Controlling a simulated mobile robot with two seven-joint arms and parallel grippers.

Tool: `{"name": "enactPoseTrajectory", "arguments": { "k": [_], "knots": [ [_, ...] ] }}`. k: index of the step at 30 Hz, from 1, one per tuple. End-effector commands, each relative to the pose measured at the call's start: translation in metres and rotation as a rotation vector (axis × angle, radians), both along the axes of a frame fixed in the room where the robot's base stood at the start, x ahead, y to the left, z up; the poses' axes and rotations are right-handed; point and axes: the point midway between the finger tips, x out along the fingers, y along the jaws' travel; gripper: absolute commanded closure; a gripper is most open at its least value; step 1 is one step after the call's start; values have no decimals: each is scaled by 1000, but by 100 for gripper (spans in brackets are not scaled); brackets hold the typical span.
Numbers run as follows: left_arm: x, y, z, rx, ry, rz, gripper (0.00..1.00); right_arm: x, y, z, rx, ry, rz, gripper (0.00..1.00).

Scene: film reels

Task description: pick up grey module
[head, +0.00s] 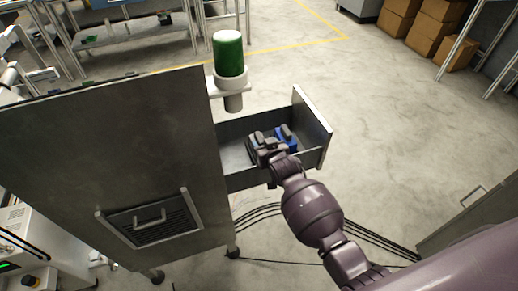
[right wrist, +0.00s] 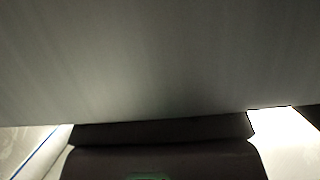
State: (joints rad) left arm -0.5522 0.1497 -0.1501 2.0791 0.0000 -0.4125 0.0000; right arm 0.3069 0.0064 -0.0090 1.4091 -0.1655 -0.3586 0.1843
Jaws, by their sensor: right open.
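My right gripper (head: 270,143) is open and reaches into an open metal drawer (head: 236,178) at the side of a grey cabinet (head: 110,150). A blue object (head: 291,141) shows in the drawer, partly hidden behind the gripper. I cannot make out a grey module apart from the gripper in the head view. In the right wrist view a plain grey surface (right wrist: 160,60) fills most of the picture, very close; I cannot tell what it belongs to. A dark part of the gripper shows along the bottom. My left gripper is not in view.
A green bottle-like cylinder (head: 229,55) stands in a white holder by the cabinet, just behind the drawer. The drawer's raised front panel (head: 312,124) is close to the right of my gripper. Cables lie on the floor below. Cardboard boxes (head: 437,30) stand far back right.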

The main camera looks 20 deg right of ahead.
Motion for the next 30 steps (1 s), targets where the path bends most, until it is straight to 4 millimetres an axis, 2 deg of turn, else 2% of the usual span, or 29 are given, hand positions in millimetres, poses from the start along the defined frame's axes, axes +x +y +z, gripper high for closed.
{"name": "enactPoseTrajectory", "arguments": {
  "k": [2, 7, 17, 27, 30],
  "knots": [
    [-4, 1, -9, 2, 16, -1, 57, 9, -2, -11, 0, 6, 0, 47],
    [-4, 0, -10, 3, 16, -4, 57, 25, -1, -15, 1, 4, 1, 47],
    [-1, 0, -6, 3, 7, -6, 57, 29, -1, -14, 0, 1, 0, 47],
    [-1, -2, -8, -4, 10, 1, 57, 29, -1, -14, 1, 1, 1, 97],
    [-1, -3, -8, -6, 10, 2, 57, 29, -1, -14, 1, 2, 1, 100]
  ]
}}
